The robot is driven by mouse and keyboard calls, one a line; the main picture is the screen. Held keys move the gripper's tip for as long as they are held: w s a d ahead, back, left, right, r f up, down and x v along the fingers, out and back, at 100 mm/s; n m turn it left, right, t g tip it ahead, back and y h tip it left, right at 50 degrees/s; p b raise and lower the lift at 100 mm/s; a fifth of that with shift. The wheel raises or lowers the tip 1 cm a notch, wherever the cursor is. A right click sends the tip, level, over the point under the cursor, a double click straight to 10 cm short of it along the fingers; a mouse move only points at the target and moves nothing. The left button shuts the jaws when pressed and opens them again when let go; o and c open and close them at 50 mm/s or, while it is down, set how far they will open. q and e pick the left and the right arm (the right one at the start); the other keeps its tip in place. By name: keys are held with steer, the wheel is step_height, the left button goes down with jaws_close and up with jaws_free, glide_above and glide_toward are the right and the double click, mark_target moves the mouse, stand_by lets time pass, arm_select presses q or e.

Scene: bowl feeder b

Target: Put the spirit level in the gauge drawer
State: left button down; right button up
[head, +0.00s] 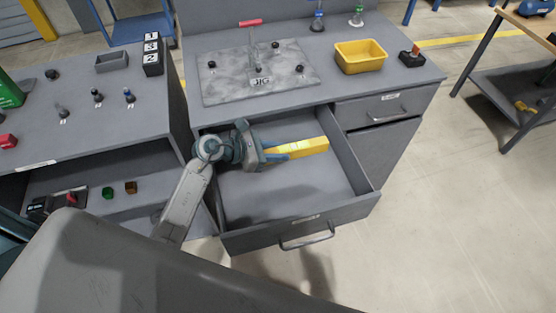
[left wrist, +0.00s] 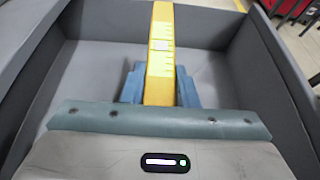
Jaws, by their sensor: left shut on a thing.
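The yellow spirit level (head: 302,147) is in my left gripper (head: 275,153), inside the outline of the open drawer (head: 345,205). The left gripper is shut on one end of the level, and the level points to the right in the head view. In the left wrist view the level (left wrist: 161,50) runs away from me between the two blue fingers (left wrist: 160,88), with the drawer walls (left wrist: 268,60) around it. I cannot tell whether the level touches the drawer floor. The drawer is pulled out from the grey bench and holds nothing else that I see. My right gripper is not in view.
On the bench top stand a metal plate (head: 225,80) with a red-handled tool, a yellow bin (head: 360,56) and a small switch box (head: 411,57). A shut drawer (head: 380,108) is at the right. Another bench (head: 90,110) with small parts stands at the left.

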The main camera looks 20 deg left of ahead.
arm_select(q)
step_height(320, 180, down, 4)
steer(key=shift+f+p, duration=0.1)
steer(key=shift+p, duration=0.35)
steer(key=shift+f, duration=0.2)
steer(key=shift+f+b, duration=0.65)
steer(key=shift+b, duration=0.1)
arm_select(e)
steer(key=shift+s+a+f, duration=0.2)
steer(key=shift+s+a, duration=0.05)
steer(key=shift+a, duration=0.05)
arm_select(q)
steer(key=c, duration=1.1)
jaws_free()
steer(key=shift+r, duration=0.1)
